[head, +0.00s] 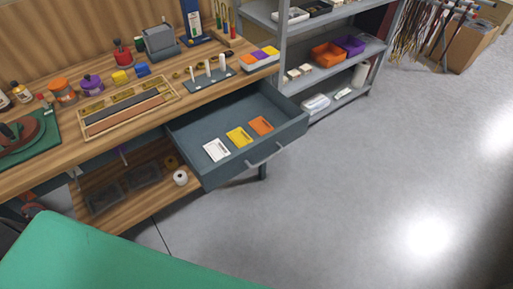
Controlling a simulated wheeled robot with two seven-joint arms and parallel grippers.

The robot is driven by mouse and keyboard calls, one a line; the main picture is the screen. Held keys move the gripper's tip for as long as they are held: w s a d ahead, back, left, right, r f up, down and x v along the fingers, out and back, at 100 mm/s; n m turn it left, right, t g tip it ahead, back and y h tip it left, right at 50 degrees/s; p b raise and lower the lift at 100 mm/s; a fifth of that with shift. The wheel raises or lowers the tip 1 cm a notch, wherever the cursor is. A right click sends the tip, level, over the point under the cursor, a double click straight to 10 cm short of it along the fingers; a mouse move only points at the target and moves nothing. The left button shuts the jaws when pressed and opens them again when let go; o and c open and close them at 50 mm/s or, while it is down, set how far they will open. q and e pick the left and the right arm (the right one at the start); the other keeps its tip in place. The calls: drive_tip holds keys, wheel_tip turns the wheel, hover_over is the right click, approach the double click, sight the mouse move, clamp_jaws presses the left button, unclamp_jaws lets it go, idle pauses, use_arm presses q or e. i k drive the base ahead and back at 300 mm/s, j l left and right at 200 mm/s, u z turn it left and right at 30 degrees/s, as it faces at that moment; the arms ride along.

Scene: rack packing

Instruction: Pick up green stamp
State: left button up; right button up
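I cannot make out a clear green stamp in the head view. A thin green upright item (232,18) stands in a small wooden stand at the back of the workbench, beside red ones; it is too small to identify. A green mat (40,150) lies at the bench's left end with a dark reddish-brown item on it. Neither of my grippers is in view.
An open drawer (225,115) juts from the workbench with white, yellow and orange flat pieces in it. A wooden framed tray (125,105) lies on the bench. A grey shelf rack (340,65) stands to the right. The grey floor (380,190) at right is clear.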

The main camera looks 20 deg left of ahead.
sight(140, 44)
drive_tip(key=u, duration=1.3)
